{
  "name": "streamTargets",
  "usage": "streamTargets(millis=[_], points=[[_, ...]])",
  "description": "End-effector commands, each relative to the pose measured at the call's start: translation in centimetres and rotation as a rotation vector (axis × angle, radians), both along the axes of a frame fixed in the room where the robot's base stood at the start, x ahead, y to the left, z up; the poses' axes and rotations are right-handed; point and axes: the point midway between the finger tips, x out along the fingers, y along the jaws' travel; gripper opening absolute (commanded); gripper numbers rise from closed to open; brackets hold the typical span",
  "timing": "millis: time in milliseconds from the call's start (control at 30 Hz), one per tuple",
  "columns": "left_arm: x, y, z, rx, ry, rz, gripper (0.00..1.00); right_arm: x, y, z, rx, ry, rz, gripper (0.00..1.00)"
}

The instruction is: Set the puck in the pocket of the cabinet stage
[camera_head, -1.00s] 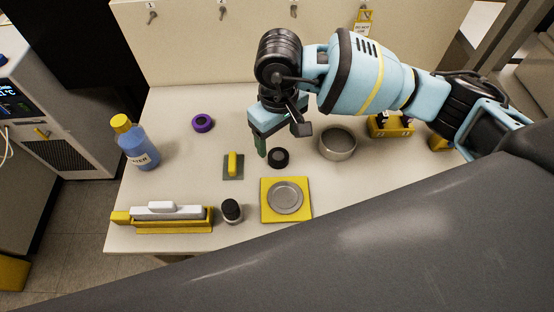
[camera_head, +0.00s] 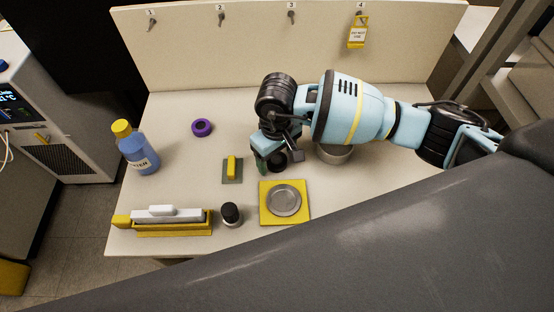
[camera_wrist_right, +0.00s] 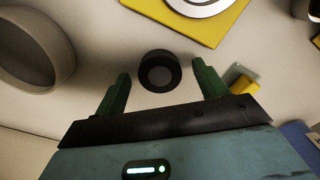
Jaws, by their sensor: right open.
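A short black round puck (camera_head: 279,162) lies on the bench, partly hidden by my right gripper (camera_head: 266,165) in the head view. In the right wrist view the puck (camera_wrist_right: 159,72) shows whole, with a grey disc on top. The green fingers of my right gripper (camera_wrist_right: 161,70) are spread open, one on each side of it with gaps, holding nothing. I cannot tell their exact height over the bench. No cabinet stage pocket can be made out for sure. My left gripper is not in view.
A yellow plate with a silver disc (camera_head: 285,200) lies just in front of the puck. A metal ring-shaped dish (camera_head: 333,155) stands to the right, partly behind my arm. A yellow-handled pad (camera_head: 232,170), black-capped jar (camera_head: 231,214), purple ring (camera_head: 202,127) and bottle (camera_head: 140,152) stand leftward.

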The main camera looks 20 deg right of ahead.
Motion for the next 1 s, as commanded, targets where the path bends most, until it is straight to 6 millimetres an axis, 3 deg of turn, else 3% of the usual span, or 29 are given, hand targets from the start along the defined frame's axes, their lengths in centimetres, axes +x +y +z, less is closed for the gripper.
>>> streamTargets(millis=[200, 600, 1000], points=[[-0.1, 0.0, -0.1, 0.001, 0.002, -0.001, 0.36, 0.0, 0.0, 0.0, 0.0, -0.001, 0.0, 0.71], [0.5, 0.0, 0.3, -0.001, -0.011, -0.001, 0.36, 0.0, 0.0, 0.0, 0.0, -0.001, 0.0, 0.2], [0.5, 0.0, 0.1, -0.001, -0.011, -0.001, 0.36, 0.1, 0.0, 1.0, 0.0, -0.003, 0.001, 0.2]])
